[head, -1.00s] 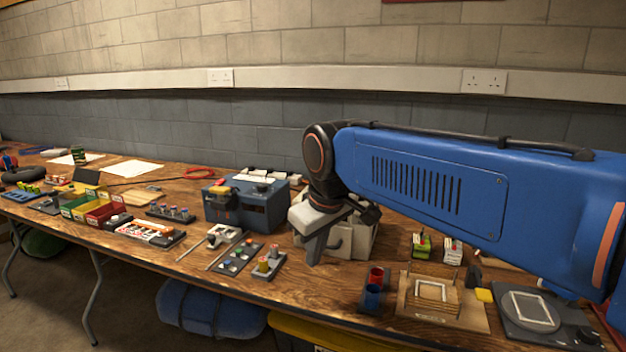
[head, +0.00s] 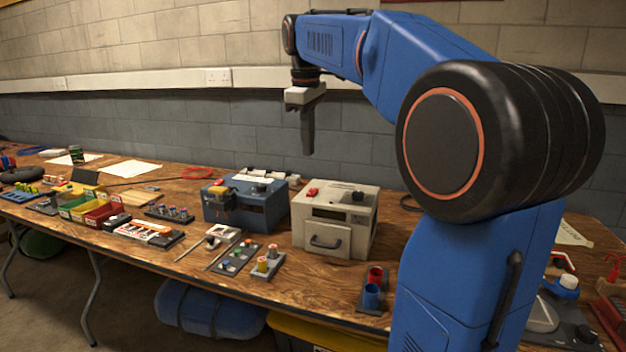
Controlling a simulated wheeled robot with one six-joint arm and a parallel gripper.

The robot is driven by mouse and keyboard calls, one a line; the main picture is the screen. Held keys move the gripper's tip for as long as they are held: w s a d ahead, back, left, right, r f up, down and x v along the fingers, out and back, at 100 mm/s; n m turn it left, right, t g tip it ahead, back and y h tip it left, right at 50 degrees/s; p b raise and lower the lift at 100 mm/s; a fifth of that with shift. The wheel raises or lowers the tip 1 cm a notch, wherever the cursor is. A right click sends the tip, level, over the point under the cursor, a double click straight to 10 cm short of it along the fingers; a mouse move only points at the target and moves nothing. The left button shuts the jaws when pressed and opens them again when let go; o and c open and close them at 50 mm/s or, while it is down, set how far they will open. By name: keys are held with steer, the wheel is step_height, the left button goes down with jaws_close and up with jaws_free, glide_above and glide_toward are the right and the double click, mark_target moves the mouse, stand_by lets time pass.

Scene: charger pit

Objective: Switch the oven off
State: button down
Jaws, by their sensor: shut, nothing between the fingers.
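The oven is most likely the cream box (head: 365,228) on the bench, with a shut front door (head: 321,238) that has a grey handle. On its top I see a red switch (head: 312,191) at the left and a dark knob (head: 357,196) at the right. Which way the switch is set is too small to tell. My gripper (head: 308,150) points down in the air above the box, its fingers together and empty, clear of the switch.
A blue box (head: 240,205) with a dark knob on top stands left of the oven. A button panel (head: 238,259) and a red and a blue cup (head: 373,285) are in front. My arm hides much of the bench at the right. Open space surrounds my gripper.

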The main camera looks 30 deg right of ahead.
mark_target(313, 190)
steer(key=shift+n+g, duration=0.3)
steer(key=shift+n, duration=0.2)
steer(key=w+d+r, duration=0.2)
steer(key=w+d, duration=0.1)
steer(key=shift+w+r, duration=0.1)
steer(key=shift+w, duration=0.1)
steer(key=f, duration=0.4)
steer(key=d+f, duration=0.1)
steer(key=f, duration=0.4)
steer(key=w+f, duration=0.1)
steer(key=f, duration=0.4)
steer(key=shift+w+d, duration=0.1)
steer(key=shift+d, duration=0.1)
steer(key=shift+d+f, duration=0.15)
steer(key=shift+f, duration=0.1)
steer(key=shift+g+y, duration=0.3)
steer(key=shift+a, duration=0.2)
steer(key=shift+s+a, duration=0.45)
steer(key=shift+a, duration=0.05)
